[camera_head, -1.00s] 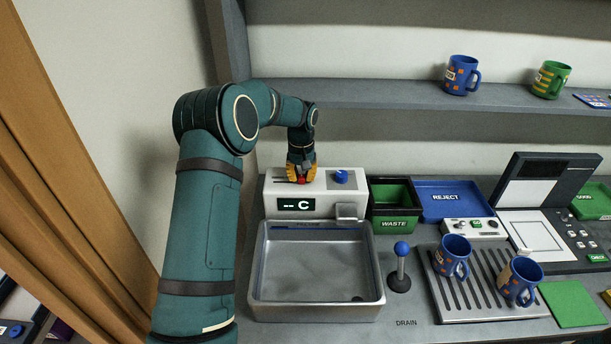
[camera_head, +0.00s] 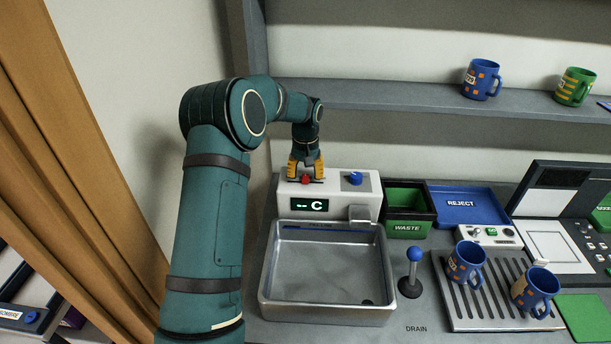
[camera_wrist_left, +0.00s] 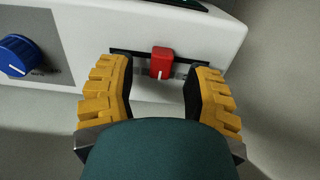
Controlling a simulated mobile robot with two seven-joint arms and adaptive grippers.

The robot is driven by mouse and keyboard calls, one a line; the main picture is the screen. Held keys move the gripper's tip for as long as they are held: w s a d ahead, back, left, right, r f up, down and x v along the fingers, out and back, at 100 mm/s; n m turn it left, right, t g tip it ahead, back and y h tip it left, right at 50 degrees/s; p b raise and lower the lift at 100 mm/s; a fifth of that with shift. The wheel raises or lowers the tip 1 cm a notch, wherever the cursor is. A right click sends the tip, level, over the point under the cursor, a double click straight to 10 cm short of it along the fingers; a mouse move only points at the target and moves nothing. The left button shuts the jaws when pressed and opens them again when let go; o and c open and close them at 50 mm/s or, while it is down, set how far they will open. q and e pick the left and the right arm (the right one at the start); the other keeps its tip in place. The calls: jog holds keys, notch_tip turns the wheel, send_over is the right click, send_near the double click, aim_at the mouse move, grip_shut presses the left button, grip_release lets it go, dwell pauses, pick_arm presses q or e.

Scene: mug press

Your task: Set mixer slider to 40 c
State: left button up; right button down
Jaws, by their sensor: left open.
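The mixer slider is a red knob (camera_wrist_left: 162,62) in a dark slot on top of the white mixer unit (camera_head: 352,207). My left gripper (camera_head: 305,176) is over the unit's top left part, pointing down. In the left wrist view its yellow, black-padded fingers (camera_wrist_left: 160,88) are open on either side of the red knob, with a gap on each side. The knob also shows between the fingers in the head view (camera_head: 306,180). The display (camera_head: 309,205) reads "-- C". My right gripper is not in view.
A blue knob (camera_head: 355,178) sits right of the slider on the same unit. An empty grey basin (camera_head: 325,313) is in front. A blue-topped lever (camera_head: 413,255), the waste bin (camera_head: 408,228) and two mugs on a drain rack (camera_head: 475,320) stand to the right.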

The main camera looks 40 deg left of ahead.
aim_at(305, 175)
pick_arm(q)
notch_tip(305, 175, up, 11)
dwell(0.3)
jog(key=shift+s+f, duration=0.1)
jog(key=shift+f, duration=0.05)
dwell(0.4)
